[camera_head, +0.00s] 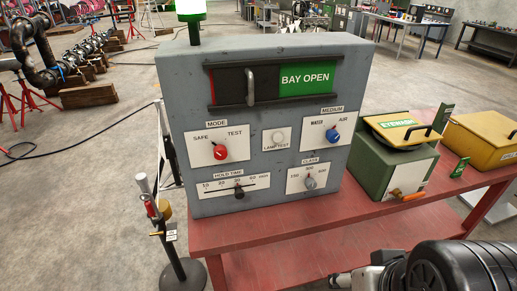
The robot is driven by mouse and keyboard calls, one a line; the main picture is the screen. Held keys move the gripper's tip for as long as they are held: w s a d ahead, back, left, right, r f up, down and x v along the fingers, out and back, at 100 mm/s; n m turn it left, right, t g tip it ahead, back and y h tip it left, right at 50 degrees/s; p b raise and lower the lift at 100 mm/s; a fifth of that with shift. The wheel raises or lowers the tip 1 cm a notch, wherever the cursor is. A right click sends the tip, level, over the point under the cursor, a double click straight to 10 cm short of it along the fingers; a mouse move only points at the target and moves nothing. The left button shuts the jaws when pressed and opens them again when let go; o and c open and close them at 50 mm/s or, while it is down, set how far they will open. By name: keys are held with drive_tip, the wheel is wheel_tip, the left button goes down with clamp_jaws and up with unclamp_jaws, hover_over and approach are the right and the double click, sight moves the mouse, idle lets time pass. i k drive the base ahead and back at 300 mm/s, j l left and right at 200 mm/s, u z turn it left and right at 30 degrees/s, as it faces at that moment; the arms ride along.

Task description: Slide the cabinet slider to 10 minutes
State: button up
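The cabinet (265,105) is a grey box standing upright on a red table. Its slider (239,192) is a small dark knob on a horizontal slot low on the left of the front panel, under a HOLD TIME label. The scale (232,183) has several minute marks, too small to read surely, with the lowest at the left. The knob stands right of the slot's middle, near the third mark. Part of my arm shows at the lower right, apart from the cabinet. My gripper's fingers cannot be made out.
Near the slider are a red MODE knob (220,152), a blue MEDIUM knob (333,136) and a grey CLASS knob (310,183). A sliding BAY OPEN door handle (250,87) is above. A post (160,225) stands left; a green eyewash box (392,170) stands right on the red table (275,240).

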sight(239, 194)
drive_tip(key=j+z, duration=0.25)
drive_tip(key=j, duration=0.4)
drive_tip(key=j+z, duration=0.3)
drive_tip(key=j, duration=0.3)
drive_tip(key=k, duration=0.05)
